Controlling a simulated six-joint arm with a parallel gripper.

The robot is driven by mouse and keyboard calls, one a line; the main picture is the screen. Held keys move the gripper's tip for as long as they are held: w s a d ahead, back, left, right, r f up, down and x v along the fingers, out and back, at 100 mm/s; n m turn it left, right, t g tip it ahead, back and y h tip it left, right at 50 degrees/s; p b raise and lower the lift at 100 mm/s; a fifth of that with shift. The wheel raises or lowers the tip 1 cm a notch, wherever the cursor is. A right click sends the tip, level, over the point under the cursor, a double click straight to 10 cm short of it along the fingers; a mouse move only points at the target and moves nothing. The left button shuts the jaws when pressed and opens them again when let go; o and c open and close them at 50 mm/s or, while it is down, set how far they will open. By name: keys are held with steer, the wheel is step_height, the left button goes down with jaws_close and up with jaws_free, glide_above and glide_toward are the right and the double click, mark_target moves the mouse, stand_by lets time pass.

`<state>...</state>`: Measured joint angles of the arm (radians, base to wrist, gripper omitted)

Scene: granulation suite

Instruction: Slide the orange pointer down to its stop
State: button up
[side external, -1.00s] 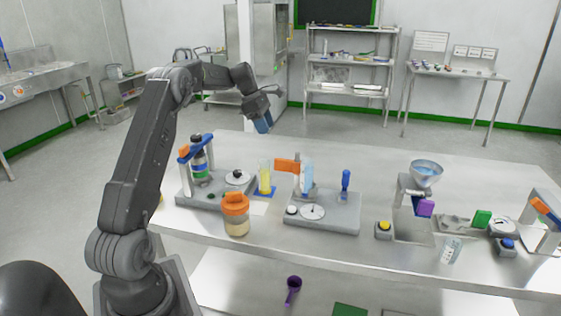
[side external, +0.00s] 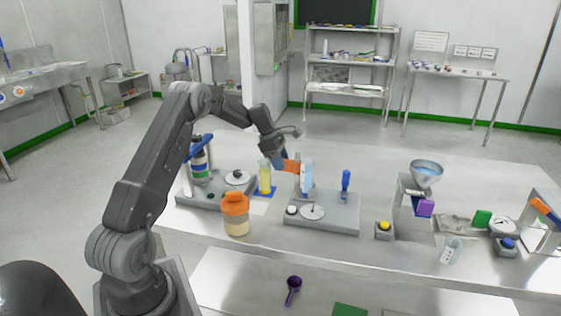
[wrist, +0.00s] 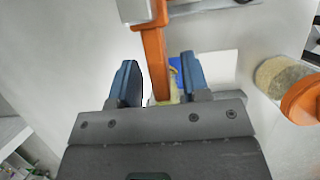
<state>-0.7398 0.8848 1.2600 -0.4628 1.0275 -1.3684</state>
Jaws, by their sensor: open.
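The orange pointer (side external: 291,166) sticks out to the left from an upright with a pale blue-white face (side external: 307,177) on a grey base (side external: 335,215). My gripper (side external: 278,160) is at the pointer's free left end. In the wrist view the orange bar (wrist: 154,50) runs down between the two blue fingers of my open gripper (wrist: 160,78), with a gap visible on each side. The stop cannot be made out.
A yellow bottle (side external: 265,178) stands just left of and below the gripper. An orange-lidded jar (side external: 236,216) stands nearer the front. A blue-handled lever (side external: 345,183) rises on the same base to the right. The bench (side external: 400,170) is clear behind.

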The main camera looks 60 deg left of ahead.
jaws_close()
stand_by(0.3)
step_height(320, 180, down, 3)
steer(key=shift+f, duration=0.15)
jaws_free()
stand_by(0.5)
